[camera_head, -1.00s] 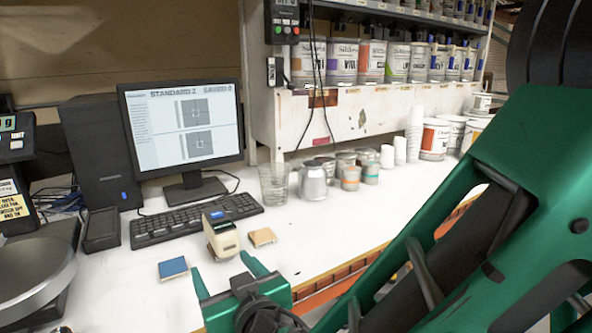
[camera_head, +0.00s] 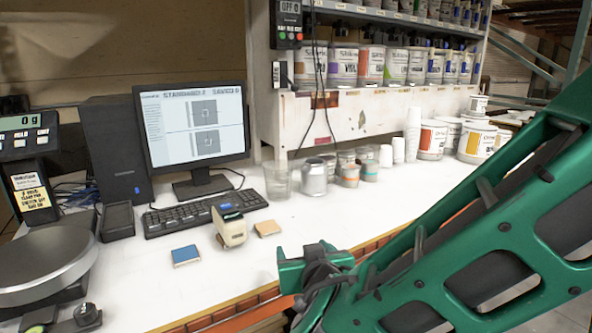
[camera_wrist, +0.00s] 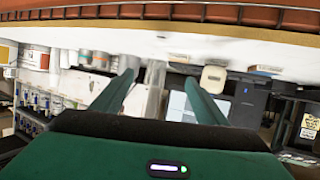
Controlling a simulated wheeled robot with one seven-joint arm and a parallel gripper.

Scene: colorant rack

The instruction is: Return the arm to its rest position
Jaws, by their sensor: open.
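My green arm reaches in from the right in the head view, and my gripper (camera_head: 318,270) is near the table's front edge, its fingers largely hidden there. In the wrist view, whose picture is upside down, the two green fingers of my gripper (camera_wrist: 160,95) stand wide apart with nothing between them. The gripper is open and empty. It is apart from the small cream handheld device (camera_head: 230,227) on the white table (camera_head: 215,275).
A blue sample card (camera_head: 185,255) and a tan card (camera_head: 267,228) lie by the device. Behind are a keyboard (camera_head: 205,213), a monitor (camera_head: 193,128) and several cans. A scale (camera_head: 40,268) stands at left. Paint tubs line the shelf. The table's front strip is clear.

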